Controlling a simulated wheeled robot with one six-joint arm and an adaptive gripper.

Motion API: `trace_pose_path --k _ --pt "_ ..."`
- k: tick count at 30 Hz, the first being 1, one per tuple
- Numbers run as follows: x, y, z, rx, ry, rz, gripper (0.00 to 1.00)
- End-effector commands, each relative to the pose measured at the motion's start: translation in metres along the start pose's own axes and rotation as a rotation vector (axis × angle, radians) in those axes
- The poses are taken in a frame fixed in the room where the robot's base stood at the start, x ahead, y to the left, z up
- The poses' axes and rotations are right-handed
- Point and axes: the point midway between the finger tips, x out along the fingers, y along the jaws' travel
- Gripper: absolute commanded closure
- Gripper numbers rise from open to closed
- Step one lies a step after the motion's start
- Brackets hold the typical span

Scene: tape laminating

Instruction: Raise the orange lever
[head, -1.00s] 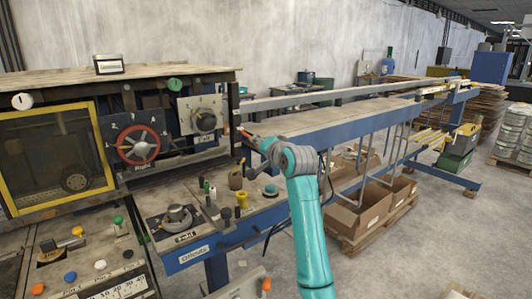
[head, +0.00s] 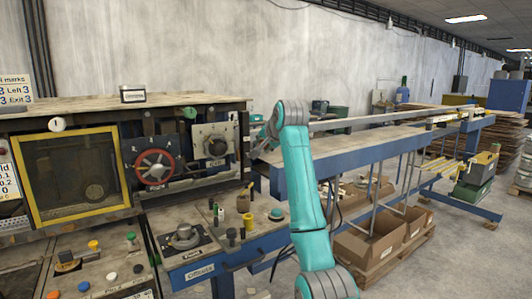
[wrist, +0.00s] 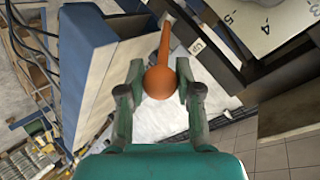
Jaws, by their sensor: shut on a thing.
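The orange lever (wrist: 166,38) has a round knob (wrist: 160,83) at its end and shows in the wrist view. My gripper (wrist: 159,76) is shut on the orange lever, with one finger on each side of the knob. In the head view my gripper (head: 262,139) is at the right end of the machine console, mostly behind my wrist. The lever cannot be made out there.
A blue-framed conveyor table (head: 350,152) stretches to the right. Cardboard boxes (head: 370,250) stand under it. A scale plate (wrist: 255,25) lies close beside the lever.

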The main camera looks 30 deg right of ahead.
Motion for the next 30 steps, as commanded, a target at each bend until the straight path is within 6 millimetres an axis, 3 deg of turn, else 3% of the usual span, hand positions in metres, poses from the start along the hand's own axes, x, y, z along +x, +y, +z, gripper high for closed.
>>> trace_pose_path --k 9,25,26,28,30 --pt "-0.003 -0.013 -0.008 -0.001 0.003 -0.006 1.0" --pt "-0.003 -0.016 -0.009 -0.001 0.004 -0.009 1.0" --pt "-0.003 -0.016 -0.009 -0.001 0.004 -0.009 0.59" --pt "-0.003 -0.016 -0.009 -0.001 0.004 -0.009 0.42" --pt "-0.002 -0.015 -0.009 -0.001 0.003 -0.007 0.4"
